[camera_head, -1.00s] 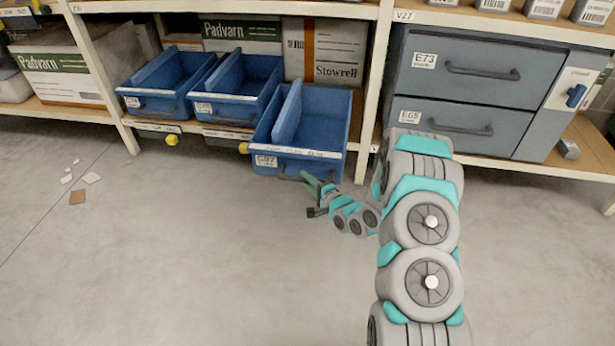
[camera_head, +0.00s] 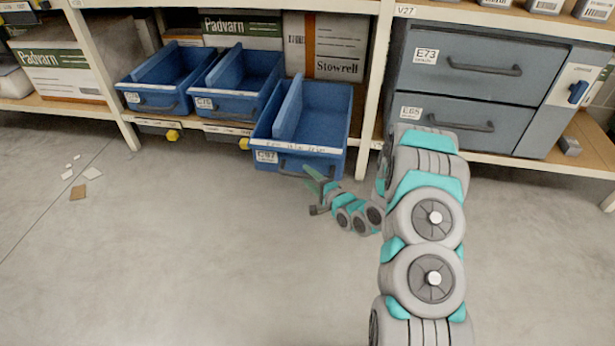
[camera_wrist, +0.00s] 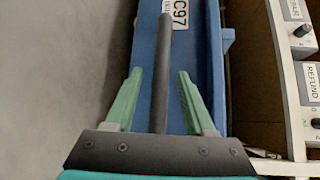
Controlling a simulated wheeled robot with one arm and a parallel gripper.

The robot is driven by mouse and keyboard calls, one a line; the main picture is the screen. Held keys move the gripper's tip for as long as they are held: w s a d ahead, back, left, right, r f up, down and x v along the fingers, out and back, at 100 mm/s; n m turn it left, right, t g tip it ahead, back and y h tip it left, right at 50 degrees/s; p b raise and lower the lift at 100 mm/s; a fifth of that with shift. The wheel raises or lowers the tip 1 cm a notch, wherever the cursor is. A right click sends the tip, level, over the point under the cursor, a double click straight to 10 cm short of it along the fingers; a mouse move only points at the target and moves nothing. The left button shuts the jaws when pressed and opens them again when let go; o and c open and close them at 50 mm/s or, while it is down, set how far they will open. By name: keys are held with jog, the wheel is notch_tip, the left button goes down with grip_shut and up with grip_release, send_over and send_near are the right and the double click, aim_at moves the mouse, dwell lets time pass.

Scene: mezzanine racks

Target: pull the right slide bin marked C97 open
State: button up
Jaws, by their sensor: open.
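The right blue slide bin (camera_head: 345,115), marked C97, stands out past the shelf front, further than the two blue bins to its left. Its label (camera_wrist: 180,12) reads C97 in the wrist view. Its dark bar handle (camera_head: 290,173) runs along the lower front and shows in the wrist view as an upright bar (camera_wrist: 161,80). My gripper (camera_wrist: 160,76) is open, with one green finger on each side of the bar and gaps between. In the head view my gripper (camera_head: 317,183) is at the right part of the handle. Contact is hidden there.
Two blue bins (camera_head: 160,80) (camera_head: 238,82) sit to the left. A shelf post (camera_head: 368,120) stands close on the right, with grey drawers E73 (camera_head: 440,85) and E65 (camera_head: 415,130) beyond. Scraps (camera_head: 78,192) lie on the left floor. The floor in front is clear.

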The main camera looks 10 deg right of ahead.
jog(key=v, duration=0.7)
jog(key=shift+a, duration=0.1)
jog(key=s+d+r+n+g+h, duration=0.9)
jog(key=s+r, duration=0.5)
jog(key=s+a+r+n+g, duration=0.1)
jog(key=s+a+r+g, duration=0.1)
jog(key=s, duration=0.8)
jog(key=s+a+r+n+g+y, duration=0.1)
jog(key=s+r, duration=0.4)
jog(key=s, duration=0.6)
jog(key=s+a+r+n+g+p, duration=0.1)
jog(key=s+a+r+n+g, duration=0.2)
jog(key=s, duration=0.7)
jog(key=shift+s+a+r+g, duration=0.2)
jog(key=shift+a+r+g, duration=0.4)
jog(key=shift+a, duration=0.3)
